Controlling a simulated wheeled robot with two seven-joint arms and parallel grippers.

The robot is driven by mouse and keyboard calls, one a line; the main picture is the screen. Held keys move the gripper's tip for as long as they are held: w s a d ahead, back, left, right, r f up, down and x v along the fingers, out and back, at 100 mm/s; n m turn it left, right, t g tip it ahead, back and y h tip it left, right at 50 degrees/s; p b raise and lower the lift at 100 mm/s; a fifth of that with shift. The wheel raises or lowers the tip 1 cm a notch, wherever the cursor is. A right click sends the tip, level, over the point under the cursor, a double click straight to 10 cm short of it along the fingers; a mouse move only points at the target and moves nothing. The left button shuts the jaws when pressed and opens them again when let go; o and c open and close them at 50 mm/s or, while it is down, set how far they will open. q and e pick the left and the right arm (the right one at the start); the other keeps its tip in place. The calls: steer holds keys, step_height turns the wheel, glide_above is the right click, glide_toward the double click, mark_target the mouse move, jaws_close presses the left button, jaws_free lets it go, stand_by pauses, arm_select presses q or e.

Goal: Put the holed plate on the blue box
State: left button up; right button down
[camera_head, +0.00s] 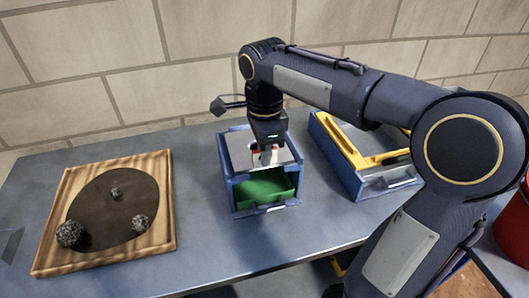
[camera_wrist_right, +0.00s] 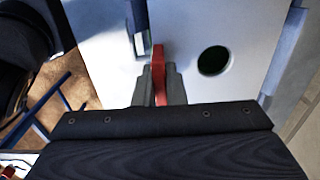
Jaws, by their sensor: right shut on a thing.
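The blue box (camera_head: 231,190) stands mid-table in the head view, with a green inside showing at its front. The grey holed plate (camera_head: 239,147) lies over the box's rear part; whether it rests on the rim or hangs just above is not clear. In the right wrist view the plate (camera_wrist_right: 245,35) shows its round dark hole and a red handle (camera_wrist_right: 158,75). My right gripper (camera_head: 265,160) is over the box, shut on the red handle; its fingers (camera_wrist_right: 158,88) pinch it from both sides. My left gripper is not in view.
A wooden-framed board (camera_head: 160,205) with a dark disc and grey rocks lies at left. A blue tray with a yellow frame (camera_head: 345,145) stands close to the right of the box. A red container (camera_head: 514,225) is at the right edge. The table between board and box is clear.

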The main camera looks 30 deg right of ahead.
steer(key=shift+f, duration=0.15)
steer(key=c, duration=1.5)
jaws_free()
step_height(320, 180, up, 12)
steer(key=p, duration=0.3)
steer(key=s+a+f+n+t+y, duration=0.1)
steer(key=s+f+n+t, duration=0.1)
steer(key=s+f+n, duration=0.3)
steer(key=s+a+f+n+t+y, duration=0.1)
steer(key=s+f+n+t, duration=0.1)
steer(key=s+f+n, duration=0.4)
steer(key=s+a+f+n+t+y, duration=0.1)
steer(key=s+a+f+n, duration=0.1)
steer(key=s+f+n, duration=0.3)
steer(key=shift+s+a+f+n+t+y, duration=0.15)
steer(key=shift+s+n+t+y, duration=0.1)
steer(key=shift+n, duration=0.55)
steer(key=shift+s+d+f+n+t+y, duration=0.15)
steer(key=shift+s+n, duration=0.1)
steer(key=shift+n, duration=0.55)
